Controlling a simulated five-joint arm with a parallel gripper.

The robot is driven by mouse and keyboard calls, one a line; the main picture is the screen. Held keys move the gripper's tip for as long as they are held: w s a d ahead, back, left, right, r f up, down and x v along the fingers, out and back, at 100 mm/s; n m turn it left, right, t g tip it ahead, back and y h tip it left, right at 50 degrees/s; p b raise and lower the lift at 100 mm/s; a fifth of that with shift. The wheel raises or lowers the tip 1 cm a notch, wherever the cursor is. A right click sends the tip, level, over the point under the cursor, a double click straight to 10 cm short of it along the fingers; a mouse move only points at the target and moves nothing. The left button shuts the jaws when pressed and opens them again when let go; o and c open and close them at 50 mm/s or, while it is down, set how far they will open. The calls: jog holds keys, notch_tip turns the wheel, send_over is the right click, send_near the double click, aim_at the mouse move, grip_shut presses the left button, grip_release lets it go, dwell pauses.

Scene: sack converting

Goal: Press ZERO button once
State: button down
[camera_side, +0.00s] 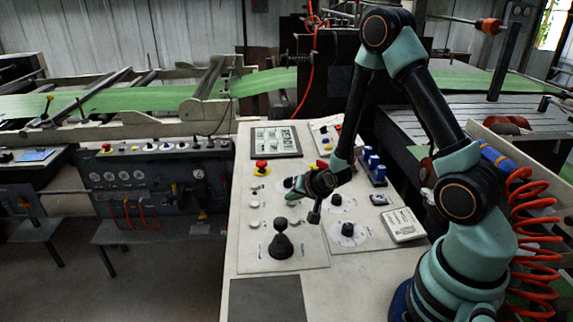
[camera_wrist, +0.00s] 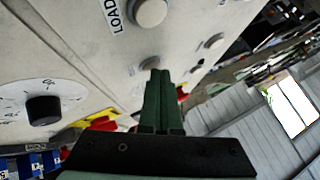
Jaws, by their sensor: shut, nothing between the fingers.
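The pale control panel (camera_side: 241,255) carries several small round grey buttons on its left half, such as one button (camera_side: 254,205) and another button (camera_side: 294,222). Their labels are too small to read in the side view, so I cannot tell which is ZERO. My gripper (camera_side: 291,196) is shut and empty over the panel's upper left part. In the wrist view my gripper (camera_wrist: 160,75) has its dark green fingertips overlapping the lower edge of a round button (camera_wrist: 150,62); contact cannot be told. A larger button (camera_wrist: 150,12) has a label reading LOAD.
A black joystick (camera_side: 281,245) stands upright in front of my gripper. A red mushroom button (camera_side: 261,167) is behind it. Black dial knobs (camera_side: 347,230), blue switches (camera_side: 374,166) and a white keypad (camera_side: 403,225) lie to the right. The panel's front left is clear.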

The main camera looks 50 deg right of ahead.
dwell(0.5)
jog(key=shift+r, duration=0.75)
jog(key=shift+r, duration=0.1)
jog(key=shift+r, duration=2.4)
notch_tip(320, 180, up, 12)
jog(key=n+g+y, duration=0.1)
jog(key=n+y, duration=0.1)
jog(key=n, duration=0.4)
send_over(292, 207)
jog(key=s+a, duration=0.5)
jog(key=a, duration=0.2)
jog(key=s+a+r+n+g, duration=0.2)
jog(key=s+r+n, duration=0.3)
jog(key=s, duration=0.4)
jog(key=shift+s+a+r, duration=0.2)
jog(key=shift+a+r, duration=0.2)
jog(key=shift+a, duration=0.5)
